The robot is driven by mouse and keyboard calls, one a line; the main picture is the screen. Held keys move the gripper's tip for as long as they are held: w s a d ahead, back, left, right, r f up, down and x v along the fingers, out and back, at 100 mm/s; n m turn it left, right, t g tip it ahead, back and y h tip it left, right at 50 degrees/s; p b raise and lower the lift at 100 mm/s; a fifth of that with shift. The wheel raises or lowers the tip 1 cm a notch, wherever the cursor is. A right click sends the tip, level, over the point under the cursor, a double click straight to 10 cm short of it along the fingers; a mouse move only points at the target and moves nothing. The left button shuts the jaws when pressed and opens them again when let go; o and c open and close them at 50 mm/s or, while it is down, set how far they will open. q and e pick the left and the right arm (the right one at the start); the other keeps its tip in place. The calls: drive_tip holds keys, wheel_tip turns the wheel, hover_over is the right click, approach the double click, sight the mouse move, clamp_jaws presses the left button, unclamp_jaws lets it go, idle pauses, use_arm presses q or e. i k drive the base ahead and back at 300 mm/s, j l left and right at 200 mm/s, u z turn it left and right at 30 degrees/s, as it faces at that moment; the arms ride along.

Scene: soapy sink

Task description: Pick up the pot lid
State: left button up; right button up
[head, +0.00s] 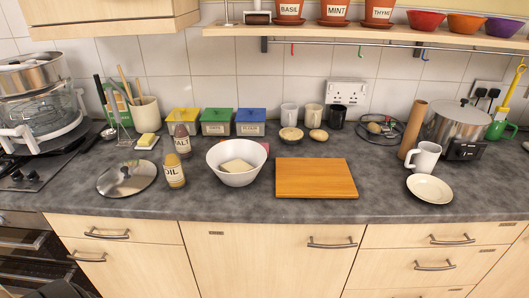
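A round pot lid (127,178) with a glassy, shiny top and a dark knob lies flat on the grey worktop at the left, near its front edge. The oil bottle (174,170) stands just to its right, very close to its rim. A second lid seems to sit on the steel pot (458,122) at the far right.
The salt bottle (182,139), white bowl (232,178) and wooden board (316,178) stand right of the lid. A butter dish (146,142) is behind it. The hob (35,172) is at the left. The worktop (225,205) is bare along its front.

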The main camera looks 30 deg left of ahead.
sight(128, 177)
drive_tip(key=u, duration=0.8)
drive_tip(key=k+l+u, duration=0.1)
drive_tip(key=u, duration=1.15)
drive_tip(key=k, duration=0.05)
